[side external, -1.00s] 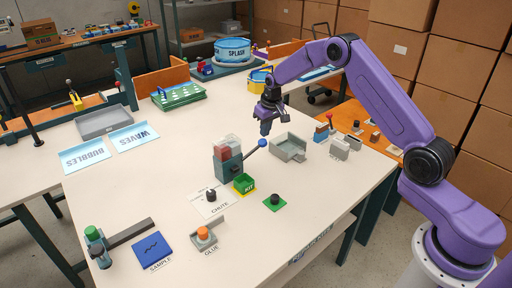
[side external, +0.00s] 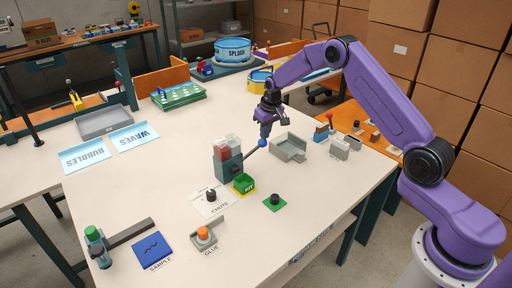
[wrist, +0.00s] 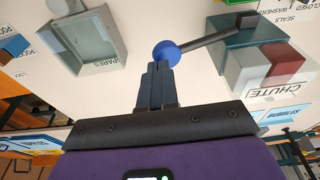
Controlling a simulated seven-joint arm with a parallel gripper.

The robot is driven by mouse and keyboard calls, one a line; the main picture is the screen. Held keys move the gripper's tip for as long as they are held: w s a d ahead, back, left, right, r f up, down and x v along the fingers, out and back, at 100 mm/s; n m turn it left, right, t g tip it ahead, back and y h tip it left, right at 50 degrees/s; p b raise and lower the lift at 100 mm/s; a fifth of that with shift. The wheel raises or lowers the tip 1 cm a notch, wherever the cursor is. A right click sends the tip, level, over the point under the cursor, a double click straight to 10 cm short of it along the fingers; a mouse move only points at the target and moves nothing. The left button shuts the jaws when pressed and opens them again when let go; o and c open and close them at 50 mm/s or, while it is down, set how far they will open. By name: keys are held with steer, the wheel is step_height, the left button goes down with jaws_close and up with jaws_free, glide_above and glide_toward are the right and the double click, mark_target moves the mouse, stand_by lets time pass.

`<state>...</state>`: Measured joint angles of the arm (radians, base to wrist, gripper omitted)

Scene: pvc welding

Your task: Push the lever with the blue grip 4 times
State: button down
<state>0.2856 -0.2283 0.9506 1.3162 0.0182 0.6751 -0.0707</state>
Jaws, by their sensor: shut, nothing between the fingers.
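The lever's blue grip (side external: 262,143) is a ball at the end of a dark rod that slopes up to the right from the dispenser box (side external: 228,160). The dispenser is dark teal with a clear bin of red and grey pieces. My gripper (side external: 264,134) points down with its fingers together and empty, right at the blue grip. In the wrist view, the fingertips (wrist: 158,66) are beside the blue grip (wrist: 166,53) and overlap its edge. I cannot tell whether they touch it.
A green KIT box (side external: 244,184) stands in front of the dispenser. A grey SPARES tray (side external: 288,148) lies to the right of the lever. A black button on a green base (side external: 275,201) sits in front.

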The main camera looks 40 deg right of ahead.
steer(key=shift+f, duration=3.1)
steer(key=shift+r, duration=4.15)
step_height(320, 180, up, 5)
glide_above(265, 145)
steer(key=w+d, duration=0.1)
steer(key=shift+w+d+f, duration=0.1)
steer(key=shift+f, duration=1.45)
steer(key=shift+w+d+f, duration=0.1)
steer(key=shift+f, duration=1.4)
steer(key=shift+f, duration=0.1)
